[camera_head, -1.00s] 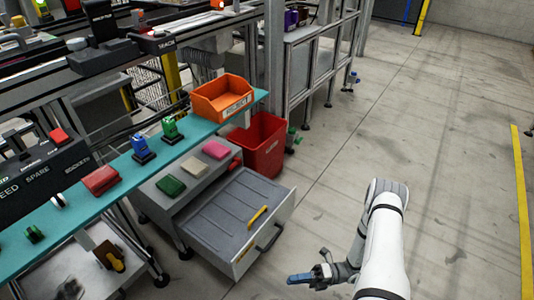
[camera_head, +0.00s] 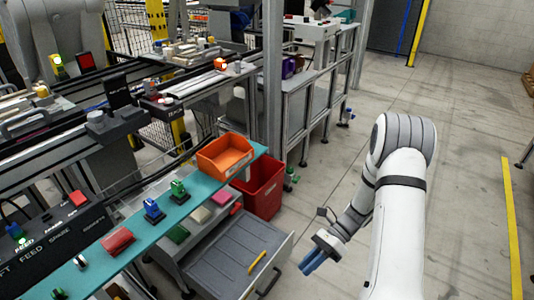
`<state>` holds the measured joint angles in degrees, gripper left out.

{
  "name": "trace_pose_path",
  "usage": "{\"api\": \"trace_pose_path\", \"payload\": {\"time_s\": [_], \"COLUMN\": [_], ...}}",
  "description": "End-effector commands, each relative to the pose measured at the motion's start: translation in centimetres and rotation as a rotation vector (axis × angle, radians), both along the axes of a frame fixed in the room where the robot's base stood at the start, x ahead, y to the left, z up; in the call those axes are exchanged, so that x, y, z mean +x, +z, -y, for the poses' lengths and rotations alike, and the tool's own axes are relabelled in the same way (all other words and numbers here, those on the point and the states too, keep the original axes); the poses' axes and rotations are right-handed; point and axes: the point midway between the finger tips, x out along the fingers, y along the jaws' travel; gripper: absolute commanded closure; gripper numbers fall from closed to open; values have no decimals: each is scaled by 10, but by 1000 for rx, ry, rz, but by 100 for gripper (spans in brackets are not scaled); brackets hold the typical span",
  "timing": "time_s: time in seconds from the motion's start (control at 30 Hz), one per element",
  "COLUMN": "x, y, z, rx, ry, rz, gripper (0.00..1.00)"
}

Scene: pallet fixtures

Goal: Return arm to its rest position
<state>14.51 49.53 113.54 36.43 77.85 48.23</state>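My white arm shows at the lower right in the head view. It rises to a grey elbow and bends down to my gripper (camera_head: 312,262). My gripper has blue fingers and is over the floor, just right of the open drawer (camera_head: 228,262). The fingers look close together, but I cannot tell whether they are open or shut. I see nothing hanging from them.
A yellow object (camera_head: 257,262) lies in the drawer. A red bin (camera_head: 264,190) stands behind it. An orange tray (camera_head: 224,156) sits at the end of the teal shelf (camera_head: 135,232). The floor (camera_head: 470,165) to the right is clear.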

Motion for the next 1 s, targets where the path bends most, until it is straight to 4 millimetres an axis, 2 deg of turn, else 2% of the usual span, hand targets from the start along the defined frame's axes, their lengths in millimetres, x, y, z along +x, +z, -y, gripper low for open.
{"api": "trace_pose_path", "payload": {"time_s": [0.03,0.4,0.8,1.0], "x": [0,-24,-67,-89], "y": [38,207,366,431], "z": [0,8,19,25], "rx": [-16,-104,-217,-287], "ry": [49,453,951,1210], "rz": [75,581,1070,1271], "gripper": [78,78,78,78]}}
